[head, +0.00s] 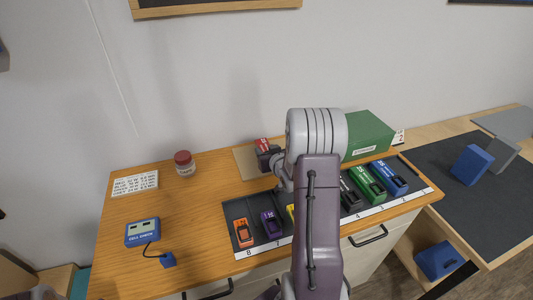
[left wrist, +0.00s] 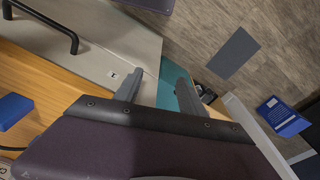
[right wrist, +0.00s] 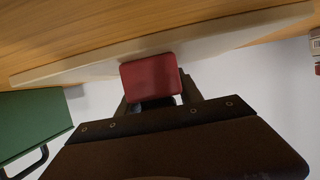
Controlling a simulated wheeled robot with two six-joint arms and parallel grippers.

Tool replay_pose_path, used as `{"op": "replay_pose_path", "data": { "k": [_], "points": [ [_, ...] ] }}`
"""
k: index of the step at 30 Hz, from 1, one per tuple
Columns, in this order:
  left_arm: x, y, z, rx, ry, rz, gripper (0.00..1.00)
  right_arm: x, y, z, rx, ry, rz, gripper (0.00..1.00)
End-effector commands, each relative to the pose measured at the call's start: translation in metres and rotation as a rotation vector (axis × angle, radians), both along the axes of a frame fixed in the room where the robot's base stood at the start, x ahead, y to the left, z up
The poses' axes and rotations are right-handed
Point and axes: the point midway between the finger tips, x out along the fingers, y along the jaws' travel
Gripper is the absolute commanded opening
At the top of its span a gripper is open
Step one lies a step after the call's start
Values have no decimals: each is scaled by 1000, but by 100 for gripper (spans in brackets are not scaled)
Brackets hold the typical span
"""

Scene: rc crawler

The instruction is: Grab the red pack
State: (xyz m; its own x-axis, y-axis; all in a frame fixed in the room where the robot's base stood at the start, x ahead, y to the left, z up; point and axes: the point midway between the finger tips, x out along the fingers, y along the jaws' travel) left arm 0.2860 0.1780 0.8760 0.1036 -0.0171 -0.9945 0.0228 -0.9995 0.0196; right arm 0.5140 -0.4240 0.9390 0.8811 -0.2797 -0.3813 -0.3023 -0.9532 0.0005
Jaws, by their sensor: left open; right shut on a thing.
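The red pack (head: 262,143) is at the back of the wooden bench, by the tan board. My right gripper (head: 268,158) is shut on it; the arm hides part of the hold. In the right wrist view the red pack (right wrist: 150,76) sits between the two fingers, close to the edge of the pale board. I cannot tell whether it touches the board. My left gripper (left wrist: 158,88) is open and empty in the left wrist view, near the drawer front and above the floor.
A dark tray (head: 232,211) of several coloured packs lies along the bench front, partly hidden by my right arm. A green box (head: 368,136) stands right of the gripper. A red-lidded jar (head: 185,163), a label card (head: 135,184) and a blue cell checker (head: 143,231) are left.

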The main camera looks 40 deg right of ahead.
Motion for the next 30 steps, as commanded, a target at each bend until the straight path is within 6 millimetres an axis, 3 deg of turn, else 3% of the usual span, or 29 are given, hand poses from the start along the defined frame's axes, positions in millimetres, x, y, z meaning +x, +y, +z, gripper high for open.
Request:
{"op": "replay_pose_path", "data": {
  "k": [5, 12, 24, 30],
  "points": [
    [0, 0, 1, 0, 0, 0, 48, 0, 0, 6, -1, -1, 0, 0],
    [0, 0, 10, 0, 0, 0, 48, 1, 0, 45, -3, -6, -1, 0],
    [0, 0, 39, 0, 0, 0, 48, -47, -78, 99, -3, -2, -6, 0],
    [0, 0, 46, 0, 0, 0, 48, -59, -97, 110, -1, -1, -1, 0]
  ]
}}
